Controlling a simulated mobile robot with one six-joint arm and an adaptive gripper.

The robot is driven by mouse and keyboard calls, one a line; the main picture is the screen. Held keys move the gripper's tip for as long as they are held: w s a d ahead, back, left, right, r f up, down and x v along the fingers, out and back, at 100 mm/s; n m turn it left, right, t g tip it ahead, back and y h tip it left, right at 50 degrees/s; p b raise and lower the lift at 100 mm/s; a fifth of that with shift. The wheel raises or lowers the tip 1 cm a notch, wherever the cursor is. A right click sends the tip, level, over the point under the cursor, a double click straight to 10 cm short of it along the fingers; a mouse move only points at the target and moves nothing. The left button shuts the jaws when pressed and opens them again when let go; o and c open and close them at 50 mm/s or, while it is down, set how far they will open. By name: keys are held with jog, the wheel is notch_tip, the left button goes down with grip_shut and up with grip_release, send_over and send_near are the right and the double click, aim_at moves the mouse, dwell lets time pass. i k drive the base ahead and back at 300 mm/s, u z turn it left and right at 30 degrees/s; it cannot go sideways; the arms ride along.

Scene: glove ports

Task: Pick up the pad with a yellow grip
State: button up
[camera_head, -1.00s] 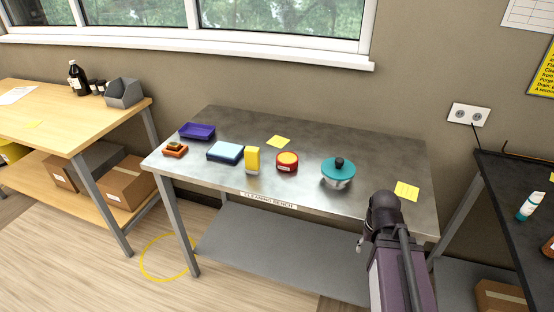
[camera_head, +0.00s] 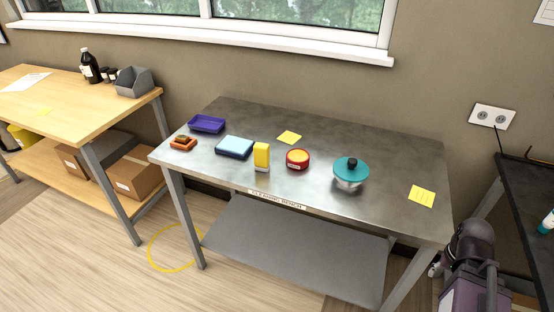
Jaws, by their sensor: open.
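A yellow upright block with a pale lower part (camera_head: 261,156) stands near the front edge of the metal bench (camera_head: 390,170), left of its middle. It looks like the pad with a yellow grip; its underside is hidden. A light blue pad (camera_head: 234,147) lies just left of it, and a red round container with a yellow top (camera_head: 298,158) stands just right of it. My arm shows at the lower right, beyond the bench's right front corner and well away from the yellow block. I cannot make out my gripper.
A teal lid with a black knob (camera_head: 351,168) sits on a clear bowl. A purple tray (camera_head: 207,124) and a small orange item (camera_head: 183,143) are at the left. Yellow notes (camera_head: 422,195) lie flat. A wooden table (camera_head: 70,105) stands left; a dark table (camera_head: 530,195) stands right.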

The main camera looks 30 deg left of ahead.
aim_at(261, 150)
jog(key=z, duration=0.15)
jog(key=k, duration=1.05)
jog(key=u, duration=0.65)
jog(key=i, duration=1.15)
jog(key=z, duration=0.05)
